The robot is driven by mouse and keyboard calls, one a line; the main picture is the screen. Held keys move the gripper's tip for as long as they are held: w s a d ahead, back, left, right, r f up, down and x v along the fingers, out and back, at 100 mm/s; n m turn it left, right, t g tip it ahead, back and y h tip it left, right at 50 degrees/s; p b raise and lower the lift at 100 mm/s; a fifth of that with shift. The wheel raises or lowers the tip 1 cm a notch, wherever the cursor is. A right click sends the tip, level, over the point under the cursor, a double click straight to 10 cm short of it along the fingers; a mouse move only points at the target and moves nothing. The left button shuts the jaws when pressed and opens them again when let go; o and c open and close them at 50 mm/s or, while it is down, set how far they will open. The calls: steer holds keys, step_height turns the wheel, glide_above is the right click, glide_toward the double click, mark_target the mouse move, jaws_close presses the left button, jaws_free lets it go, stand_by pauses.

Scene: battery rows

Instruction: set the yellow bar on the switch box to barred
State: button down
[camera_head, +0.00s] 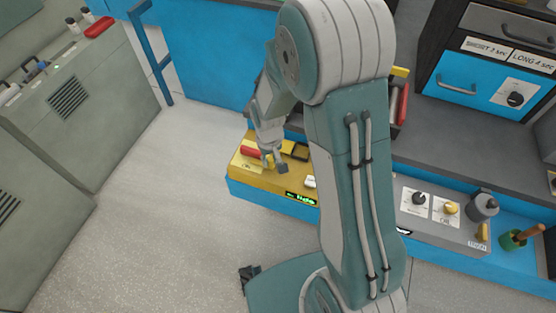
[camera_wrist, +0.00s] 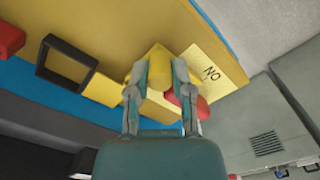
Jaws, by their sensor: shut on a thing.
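The yellow switch box (camera_head: 235,172) stands low on a blue base, left of my arm in the head view; its top (camera_wrist: 118,30) fills much of the upper wrist view. In the wrist view my gripper (camera_wrist: 161,72) is shut on the yellow bar (camera_wrist: 160,66), with one finger on each side. The bar sits on a yellow block. My gripper (camera_head: 274,166) is small and partly unclear in the head view. A label (camera_wrist: 215,68) beside the bar reads "NO" in the wrist view, possibly "ON" turned over. A red part (camera_wrist: 203,106) is partly hidden behind one finger.
A black square frame (camera_wrist: 66,65) and a red block (camera_wrist: 9,40) are also on the box. A grey panel with knobs (camera_head: 432,204) lies to the right of my arm. Grey cabinets (camera_head: 78,110) stand at left. The floor before the box is clear.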

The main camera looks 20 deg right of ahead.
steer(key=shift+w, duration=0.1)
steer(key=c, duration=0.6)
jaws_free()
steer(key=shift+a, duration=0.1)
steer(key=shift+o, duration=0.6)
steer(key=shift+a, duration=0.25)
steer(key=shift+d+r, duration=0.1)
steer(key=shift+d, duration=0.05)
steer(key=shift+r, duration=0.4)
steer(key=r, duration=0.9)
steer(key=shift+w+a+r, duration=0.1)
steer(key=shift+a+r, duration=0.1)
steer(key=shift+r, duration=0.75)
